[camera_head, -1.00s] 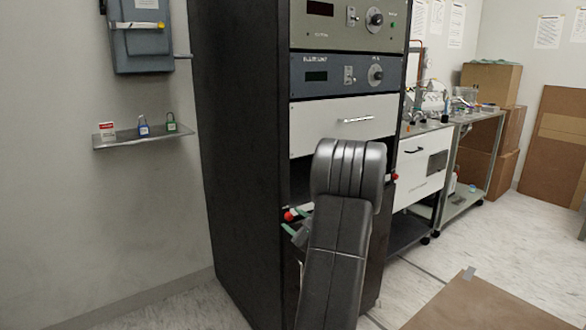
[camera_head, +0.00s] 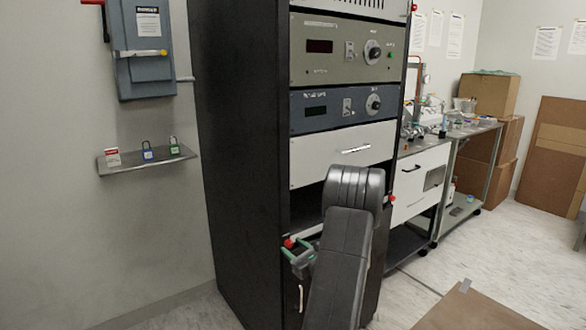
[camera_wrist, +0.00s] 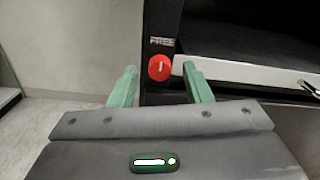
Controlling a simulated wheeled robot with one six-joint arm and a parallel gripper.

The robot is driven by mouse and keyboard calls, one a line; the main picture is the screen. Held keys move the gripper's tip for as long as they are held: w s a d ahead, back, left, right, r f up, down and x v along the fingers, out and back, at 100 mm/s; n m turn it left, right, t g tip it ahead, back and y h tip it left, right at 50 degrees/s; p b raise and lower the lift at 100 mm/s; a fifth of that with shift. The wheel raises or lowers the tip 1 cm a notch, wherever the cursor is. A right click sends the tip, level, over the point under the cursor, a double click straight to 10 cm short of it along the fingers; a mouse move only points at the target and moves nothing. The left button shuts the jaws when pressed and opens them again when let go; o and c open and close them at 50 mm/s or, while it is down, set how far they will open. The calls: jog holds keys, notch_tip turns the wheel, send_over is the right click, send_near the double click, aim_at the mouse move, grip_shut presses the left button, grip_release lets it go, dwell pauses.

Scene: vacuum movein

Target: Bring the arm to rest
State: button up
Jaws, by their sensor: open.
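My gripper (camera_head: 299,257) is in front of the black rack's lower part, its green fingers partly hidden behind my dark arm link. In the wrist view my gripper (camera_wrist: 160,87) shows two green fingers spread apart with nothing held between them. A red knob (camera_wrist: 159,67) marked with a white line sits on the rack's edge below the word "FREE". It appears between the fingertips in that view, and I cannot tell its distance from them. The same knob (camera_head: 289,243) shows just above the fingers in the head view.
The black rack (camera_head: 245,170) holds instrument panels and a white drawer (camera_head: 325,155). On the left wall are a grey switch box (camera_head: 140,60) and a small shelf (camera_head: 150,164) with padlocks. A bench (camera_head: 475,128) and cartons (camera_head: 492,92) stand right.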

jog(key=shift+r+m+p, duration=0.25)
jog(key=shift+m+p, duration=1.25)
jog(key=shift+p, duration=1.05)
jog(key=shift+f+m+p, duration=0.15)
jog(key=shift+m+p, duration=0.45)
jog(key=shift+p, duration=0.3)
jog(key=shift+f, duration=0.1)
